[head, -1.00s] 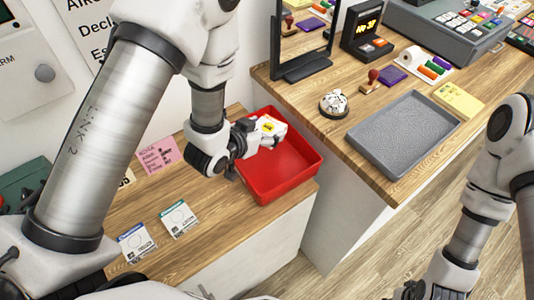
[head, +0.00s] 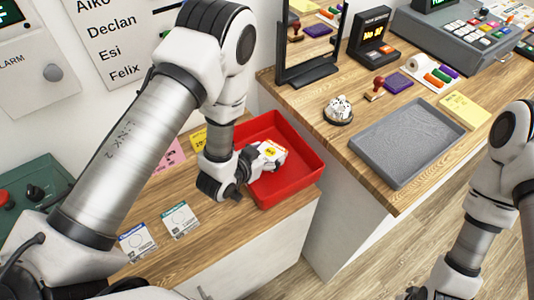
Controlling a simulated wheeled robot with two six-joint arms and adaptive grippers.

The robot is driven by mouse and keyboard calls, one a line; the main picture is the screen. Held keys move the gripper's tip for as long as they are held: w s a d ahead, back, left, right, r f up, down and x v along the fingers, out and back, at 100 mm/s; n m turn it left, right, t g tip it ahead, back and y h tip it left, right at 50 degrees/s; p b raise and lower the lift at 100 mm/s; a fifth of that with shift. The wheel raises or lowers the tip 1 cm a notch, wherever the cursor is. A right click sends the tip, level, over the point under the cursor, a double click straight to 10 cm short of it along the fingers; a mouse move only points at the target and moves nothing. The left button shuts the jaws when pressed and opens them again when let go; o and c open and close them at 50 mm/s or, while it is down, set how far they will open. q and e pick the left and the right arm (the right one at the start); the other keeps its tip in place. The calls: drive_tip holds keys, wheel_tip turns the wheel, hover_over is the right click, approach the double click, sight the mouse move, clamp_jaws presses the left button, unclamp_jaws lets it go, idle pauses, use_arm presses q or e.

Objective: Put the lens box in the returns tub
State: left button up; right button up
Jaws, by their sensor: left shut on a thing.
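The lens box (head: 274,151), white with a yellow and red mark, is held in my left gripper (head: 262,158). The gripper is shut on it, and its fingers hide part of the box. The box is over the inside of the red returns tub (head: 293,191); I cannot tell whether it touches the tub's floor. The tub stands on the wooden counter at the left. My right gripper (head: 418,293) is at the bottom right, cut off by the frame edge, and its jaws cannot be made out.
Two other white boxes, one blue-topped (head: 137,242) and one green-topped (head: 180,220), lie on the left counter (head: 205,246). Pink and yellow notes lie behind my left arm. On the right counter are a grey tray (head: 407,138), a black-framed mirror or screen (head: 308,72) and a stamp (head: 376,88).

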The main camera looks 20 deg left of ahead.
use_arm(q)
drive_tip(key=shift+s+f, duration=0.2)
drive_tip(key=shift+f, duration=0.05)
drive_tip(key=o, duration=1.2)
drive_tip(key=shift+o, duration=0.2)
drive_tip(key=shift+s+f, duration=0.1)
